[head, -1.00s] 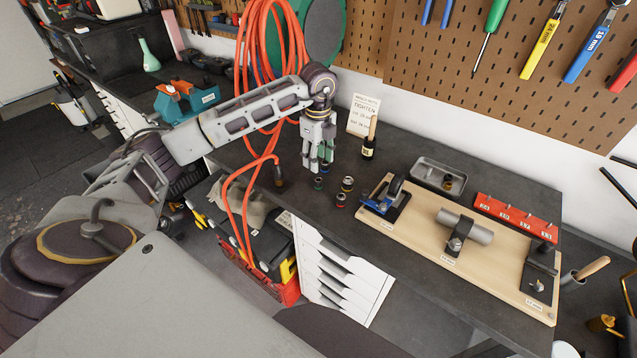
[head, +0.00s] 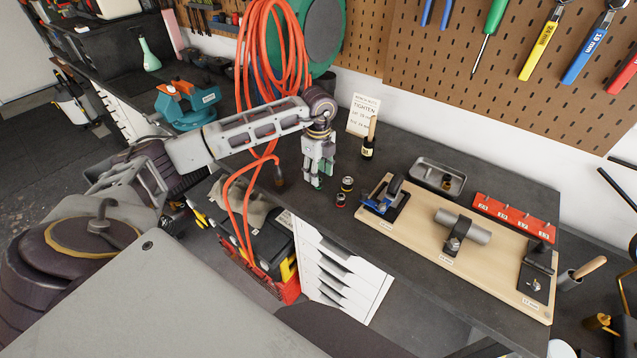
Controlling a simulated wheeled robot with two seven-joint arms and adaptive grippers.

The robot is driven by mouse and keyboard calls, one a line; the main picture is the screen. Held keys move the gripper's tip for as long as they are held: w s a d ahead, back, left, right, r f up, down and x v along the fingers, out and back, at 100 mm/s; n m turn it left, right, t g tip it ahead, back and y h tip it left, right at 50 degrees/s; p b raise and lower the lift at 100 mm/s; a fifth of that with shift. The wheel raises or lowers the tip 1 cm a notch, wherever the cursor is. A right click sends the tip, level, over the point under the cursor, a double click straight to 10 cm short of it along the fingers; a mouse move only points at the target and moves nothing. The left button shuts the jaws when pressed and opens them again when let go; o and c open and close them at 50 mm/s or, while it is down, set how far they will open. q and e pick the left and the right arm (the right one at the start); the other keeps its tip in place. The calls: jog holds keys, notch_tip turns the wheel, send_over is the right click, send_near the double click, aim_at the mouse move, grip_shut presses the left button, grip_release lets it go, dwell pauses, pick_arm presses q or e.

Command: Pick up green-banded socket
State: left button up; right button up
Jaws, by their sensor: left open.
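The green-banded socket (head: 318,186) stands on the dark benchtop, left of the other small sockets. My left gripper (head: 317,179) points down over it, its fingers open and their tips at the socket. The fingers hide part of the socket, and I cannot tell whether they touch it. A yellow-banded socket (head: 347,184) and a red-banded socket (head: 341,200) stand just to the right, apart from the gripper. My right gripper is not in view.
A wooden fixture board (head: 420,240) with clamps and a metal cylinder lies to the right. Behind it are a grey tray (head: 425,178) and a red rack (head: 490,206). A wood-handled tool (head: 368,148) stands behind the sockets. An orange hose (head: 240,185) hangs over the bench edge at left.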

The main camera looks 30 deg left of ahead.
aim_at(319, 188)
pick_arm(q)
jog(key=shift+f+p, duration=0.45)
jog(key=shift+f, duration=1.45)
jog(key=shift+d, duration=0.1)
jog(key=shift+c, duration=0.5)
grip_shut()
